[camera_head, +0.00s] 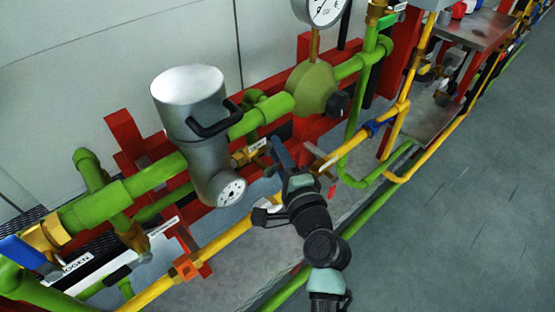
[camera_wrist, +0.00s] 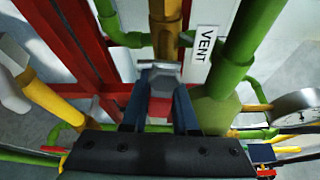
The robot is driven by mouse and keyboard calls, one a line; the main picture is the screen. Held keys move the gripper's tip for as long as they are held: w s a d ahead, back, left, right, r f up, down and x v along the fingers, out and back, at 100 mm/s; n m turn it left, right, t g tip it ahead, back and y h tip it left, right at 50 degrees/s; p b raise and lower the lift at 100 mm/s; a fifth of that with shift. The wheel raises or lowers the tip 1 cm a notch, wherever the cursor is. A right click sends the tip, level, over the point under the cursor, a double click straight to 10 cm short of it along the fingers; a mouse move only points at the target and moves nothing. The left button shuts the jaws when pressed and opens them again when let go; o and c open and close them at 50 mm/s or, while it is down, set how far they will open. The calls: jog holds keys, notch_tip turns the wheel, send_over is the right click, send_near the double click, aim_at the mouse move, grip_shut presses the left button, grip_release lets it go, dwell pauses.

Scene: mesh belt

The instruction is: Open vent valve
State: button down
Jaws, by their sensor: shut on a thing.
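The vent valve is a brass fitting (camera_wrist: 166,38) on green pipe, with a white VENT label (camera_wrist: 204,45) beside it in the wrist view. In the head view, the brass valve (camera_head: 243,157) and its small label sit low on the green pipework, right of the silver cylinder. My gripper (camera_wrist: 160,92) has its two dark fingers on either side of a pale grey piece (camera_wrist: 160,70) just below the brass, which looks like the valve handle. It is shut on this piece. In the head view, my gripper (camera_head: 279,153) reaches the valve area and hides the handle.
The silver cylinder (camera_head: 190,105) with a black handle stands close left. A green regulator (camera_head: 318,88) with a round gauge (camera_head: 320,8) is above right. A yellow pipe (camera_head: 237,230) runs in front, beside my arm. Red frame bars stand behind. Open floor (camera_head: 460,210) lies right.

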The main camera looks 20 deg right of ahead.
jog(key=shift+r+n+t+b, duration=0.3)
jog(key=shift+n+b, duration=0.4)
jog(key=shift+b, duration=0.15)
jog(key=c, duration=0.7)
grip_release()
jog(key=s, duration=1.3)
jog(key=shift+a+b, duration=0.25)
jog(key=shift+b, duration=0.15)
